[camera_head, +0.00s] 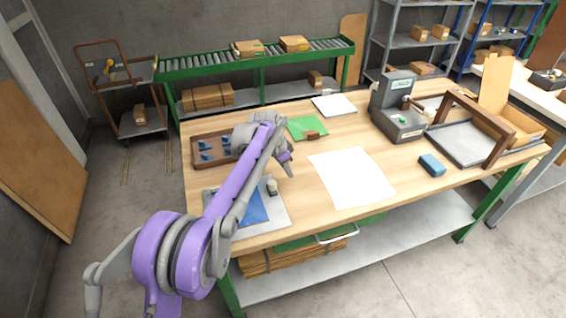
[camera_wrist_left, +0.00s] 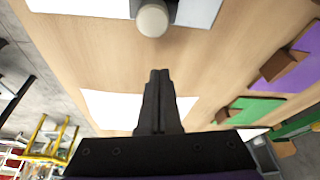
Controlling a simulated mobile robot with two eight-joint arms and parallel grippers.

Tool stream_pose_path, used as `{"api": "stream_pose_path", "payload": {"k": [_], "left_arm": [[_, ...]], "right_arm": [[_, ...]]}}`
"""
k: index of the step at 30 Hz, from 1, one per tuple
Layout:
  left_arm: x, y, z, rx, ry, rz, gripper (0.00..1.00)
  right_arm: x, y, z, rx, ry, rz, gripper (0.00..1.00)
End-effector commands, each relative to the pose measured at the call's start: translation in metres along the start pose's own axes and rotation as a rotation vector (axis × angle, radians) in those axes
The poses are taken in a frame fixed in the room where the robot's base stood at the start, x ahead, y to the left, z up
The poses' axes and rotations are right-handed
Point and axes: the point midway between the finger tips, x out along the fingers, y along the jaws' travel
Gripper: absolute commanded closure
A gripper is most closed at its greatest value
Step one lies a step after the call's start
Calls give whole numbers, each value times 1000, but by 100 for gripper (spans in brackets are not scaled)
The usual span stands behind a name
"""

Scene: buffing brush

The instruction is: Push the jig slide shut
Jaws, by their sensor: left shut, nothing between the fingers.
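A grey plate with a blue panel (camera_head: 254,207) lies at the front left of the workbench, partly hidden behind my left arm. A short pale knob (camera_head: 272,187) stands at its right side. In the left wrist view the knob (camera_wrist_left: 152,19) shows at the top on a pale plate (camera_wrist_left: 198,10). I cannot tell for certain which part is the jig slide or how far it is open. My left gripper (camera_head: 291,171) is shut and empty over the bench, beyond the knob and a little right of it. Its fingers (camera_wrist_left: 158,74) point towards the knob side, apart from it.
A brown tray with blue parts (camera_head: 203,160) lies behind the plate. A green mat (camera_head: 303,124) with a brown block, a white sheet (camera_head: 350,177), a blue block (camera_head: 432,165) and a grey machine (camera_head: 397,105) are also on the bench. Bare wood surrounds the white sheet.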

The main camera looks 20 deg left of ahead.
Motion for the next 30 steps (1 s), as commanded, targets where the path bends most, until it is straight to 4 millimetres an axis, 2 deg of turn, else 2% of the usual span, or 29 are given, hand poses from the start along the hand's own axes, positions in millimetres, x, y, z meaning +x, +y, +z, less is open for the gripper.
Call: {"api": "stream_pose_path", "payload": {"k": [1, 2, 4, 9, 23, 26, 30], "left_arm": [[12, 0, 0, 1, 0, 0, 100], [13, 0, 2, 0, 0, 0, 100], [5, 0, 16, -2, -1, -1, 100], [-1, 0, 33, -1, -1, 0, 100], [-3, 0, 38, 0, 0, 0, 100], [-6, -2, 46, -2, -1, 0, 100], [-12, -7, 65, -2, -1, -2, 100]], "right_arm": [[1, 0, 1, 0, 0, 0, 50], [1, 0, 1, 0, 0, 0, 50], [1, 0, 0, 0, 0, 0, 50], [1, 0, 0, 0, 0, 0, 50], [1, 0, 0, 0, 0, 0, 50], [1, 0, 0, 0, 0, 0, 50], [1, 0, 0, 0, 0, 0, 50]]}}
